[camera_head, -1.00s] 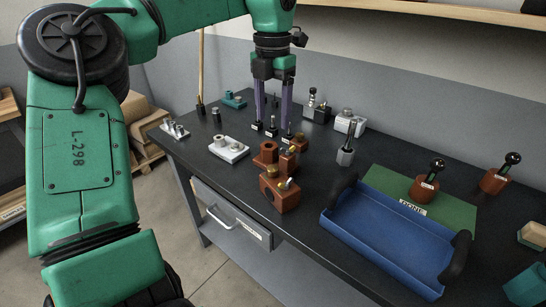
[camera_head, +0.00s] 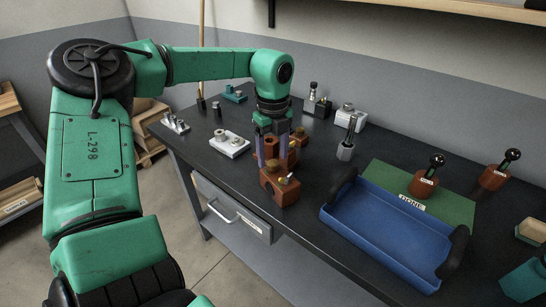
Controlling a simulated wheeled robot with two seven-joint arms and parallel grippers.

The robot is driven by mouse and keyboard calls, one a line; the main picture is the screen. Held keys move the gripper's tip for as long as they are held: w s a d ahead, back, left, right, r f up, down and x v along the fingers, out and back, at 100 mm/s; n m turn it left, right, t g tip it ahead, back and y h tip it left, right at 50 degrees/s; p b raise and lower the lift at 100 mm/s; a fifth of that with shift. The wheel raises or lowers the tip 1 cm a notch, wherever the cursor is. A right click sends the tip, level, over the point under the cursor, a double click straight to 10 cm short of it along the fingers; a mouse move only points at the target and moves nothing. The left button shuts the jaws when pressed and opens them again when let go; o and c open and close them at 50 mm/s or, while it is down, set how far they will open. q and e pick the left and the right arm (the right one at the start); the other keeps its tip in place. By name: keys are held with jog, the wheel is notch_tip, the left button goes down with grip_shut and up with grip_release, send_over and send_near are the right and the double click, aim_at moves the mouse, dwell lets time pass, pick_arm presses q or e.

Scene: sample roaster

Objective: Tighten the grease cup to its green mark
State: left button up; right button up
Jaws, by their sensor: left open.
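Rust-brown bearing housings stand near the middle of the dark bench. The front housing (camera_head: 280,190) carries a small brass fitting (camera_head: 289,178) that looks like a grease cup. My left gripper (camera_head: 271,154) points down over the rear housing (camera_head: 272,163), its purple fingers apart on either side of the housing's upper part. The fingers and wrist hide much of that housing and any cup on it. I cannot tell whether the fingers touch it. No green mark can be made out.
A blue tray (camera_head: 385,238) with black handles lies to the right, beside a green mat (camera_head: 452,207). Brown pieces with black knobs (camera_head: 423,184) stand there. A white block (camera_head: 229,145) sits left of the housings, and a grey part (camera_head: 346,148) stands to their right.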

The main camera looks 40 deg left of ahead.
pick_arm(q)
jog(key=shift+f, duration=0.85)
grip_shut()
jog(key=shift+m, duration=0.3)
jog(key=shift+m+b, duration=1)
jog(key=shift+m, duration=0.7)
jog(key=m, duration=0.2)
jog(key=shift+m+b, duration=0.3)
jog(key=shift+m, duration=0.1)
jog(key=m, duration=0.3)
